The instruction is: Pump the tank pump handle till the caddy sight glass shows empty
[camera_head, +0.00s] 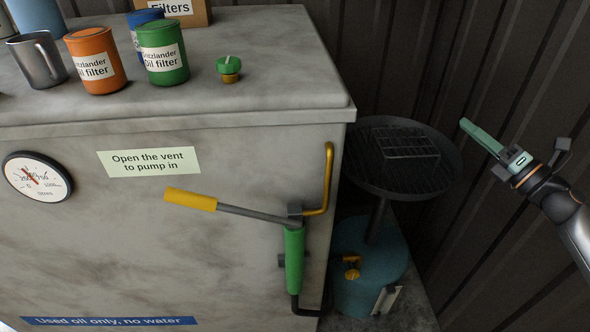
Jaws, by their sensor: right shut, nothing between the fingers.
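The pump handle (235,211) is a grey lever with a yellow grip, sticking out left and tilted slightly up at its grip end. It joins the top of the green pump body (294,258) on the tank front (130,240). The teal caddy (362,268) stands on the floor right of the tank, under a dark round drain pan (400,157). A pale upright strip (385,299) on the caddy may be the sight glass; its level cannot be read. My right gripper (464,124) is shut and empty, right of the pan and apart from the handle. My left gripper is out of view.
A green knob with a brass base (229,70) sits on the tank top, near oil filter cans (163,55) and a metal mug (38,62). A dial gauge (37,177) is on the front. A yellow pipe (329,180) rises beside the pump. A corrugated wall (500,60) stands behind.

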